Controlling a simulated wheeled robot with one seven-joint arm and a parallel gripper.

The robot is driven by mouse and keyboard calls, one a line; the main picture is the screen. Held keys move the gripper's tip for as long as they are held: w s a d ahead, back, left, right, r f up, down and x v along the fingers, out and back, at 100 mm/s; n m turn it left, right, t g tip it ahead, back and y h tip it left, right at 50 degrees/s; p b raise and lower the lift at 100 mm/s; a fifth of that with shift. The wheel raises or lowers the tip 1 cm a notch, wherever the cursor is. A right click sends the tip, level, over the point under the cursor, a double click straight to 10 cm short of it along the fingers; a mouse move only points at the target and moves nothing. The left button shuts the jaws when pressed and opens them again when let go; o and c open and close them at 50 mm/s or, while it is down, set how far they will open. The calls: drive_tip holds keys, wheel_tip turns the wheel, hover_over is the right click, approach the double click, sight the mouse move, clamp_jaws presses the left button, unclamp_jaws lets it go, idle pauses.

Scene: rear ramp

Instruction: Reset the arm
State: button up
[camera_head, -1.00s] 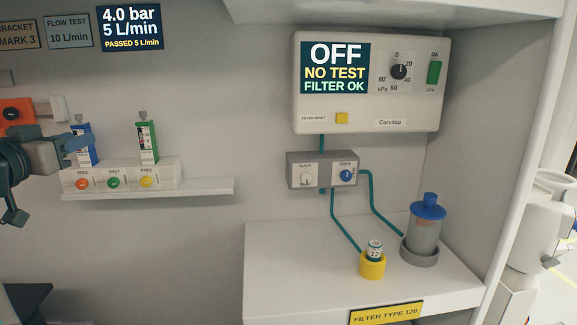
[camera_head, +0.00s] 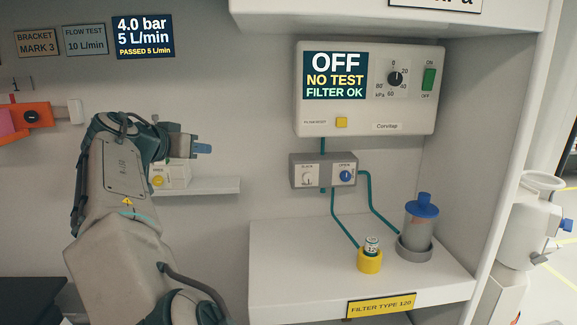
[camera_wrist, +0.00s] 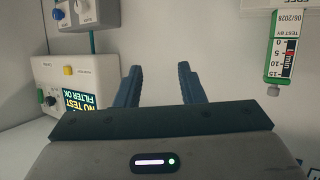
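My gripper (camera_head: 203,149) is at the left in the head view, in front of the wall shelf, with its blue fingers pointing right. In the wrist view its two fingers (camera_wrist: 160,88) stand apart with nothing between them, and plain wall shows behind. My arm reaches up from the bottom left of the head view and hides most of the shelf's button box (camera_head: 172,177). No object is held.
The suction unit (camera_head: 366,90) reads OFF, NO TEST, FILTER OK. Below it are a valve box (camera_head: 322,171), a yellow holder (camera_head: 369,262) and a blue-lidded jar (camera_head: 419,228) on a white counter (camera_head: 300,270). A green-framed flow gauge (camera_wrist: 283,52) hangs at the right in the wrist view.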

drive_tip(key=w+d+f+g+p, duration=0.1)
drive_tip(key=w+d+f+g, duration=0.1)
drive_tip(key=d, duration=0.5)
drive_tip(key=w+d+f+g+p, duration=0.1)
drive_tip(key=w+d, duration=0.1)
drive_tip(key=d, duration=0.4)
drive_tip(key=s+d+f+g+y+p, duration=0.1)
drive_tip(key=s+d+f+g+p, duration=0.15)
drive_tip(key=d, duration=0.65)
drive_tip(key=s+d+f+g+y+p, duration=0.15)
drive_tip(key=s+d+f, duration=0.25)
drive_tip(key=d, duration=0.4)
drive_tip(key=s+d+f+n+g+p, duration=0.1)
drive_tip(key=s+d+f, duration=0.1)
drive_tip(key=s, duration=0.7)
drive_tip(key=s+d+f+n+g+y+p, duration=0.1)
drive_tip(key=s+d+f+p, duration=0.1)
drive_tip(key=s, duration=0.8)
drive_tip(key=s+d+f+n+g+y+p, duration=0.1)
drive_tip(key=s+d+f+p, duration=0.1)
drive_tip(key=s, duration=0.7)
drive_tip(key=shift+s+f, duration=0.3)
drive_tip(key=shift+s, duration=0.05)
